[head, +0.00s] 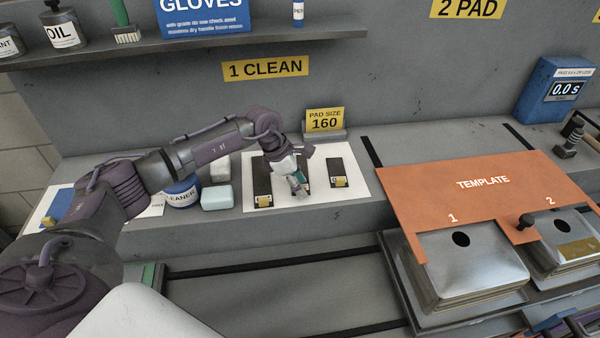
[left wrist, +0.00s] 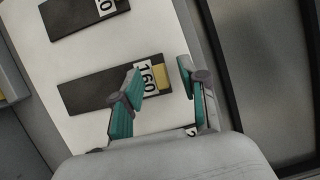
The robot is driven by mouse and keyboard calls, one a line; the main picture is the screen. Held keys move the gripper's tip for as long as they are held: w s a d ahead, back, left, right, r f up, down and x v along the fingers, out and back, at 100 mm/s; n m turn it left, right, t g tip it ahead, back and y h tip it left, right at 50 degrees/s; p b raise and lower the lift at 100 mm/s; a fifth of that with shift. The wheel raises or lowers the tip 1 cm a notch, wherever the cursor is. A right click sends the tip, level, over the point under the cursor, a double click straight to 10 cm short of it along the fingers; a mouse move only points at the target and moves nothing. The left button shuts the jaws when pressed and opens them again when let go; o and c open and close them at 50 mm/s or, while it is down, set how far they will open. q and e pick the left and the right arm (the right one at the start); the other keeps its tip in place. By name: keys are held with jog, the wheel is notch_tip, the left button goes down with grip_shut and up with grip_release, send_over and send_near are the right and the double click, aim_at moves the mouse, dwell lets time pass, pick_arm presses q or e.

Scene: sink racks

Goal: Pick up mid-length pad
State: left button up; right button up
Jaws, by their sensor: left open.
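Three dark pads with yellow end tabs lie side by side on a white sheet (head: 352,195). The left pad (head: 263,178) looks longest and the right pad (head: 337,170) shortest. The middle one, the mid-length pad (left wrist: 90,92), is mostly hidden by my left gripper (head: 297,185) in the head view. In the left wrist view it carries a "160" label and a yellow tab. My left gripper (left wrist: 159,69) is open there, its teal fingers on either side of the tab end. Nothing is held; whether the fingers touch the pad cannot be told. My right gripper is not clearly seen.
A "PAD SIZE 160" card (head: 325,120) stands behind the sheet. A pale blue block (head: 217,197) and a blue cleaner tub (head: 182,192) sit left of it. An orange template (head: 470,185) with metal lids lies to the right. A shelf (head: 200,42) runs above.

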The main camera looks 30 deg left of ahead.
pick_arm(q)
grip_shut()
dwell(0.4)
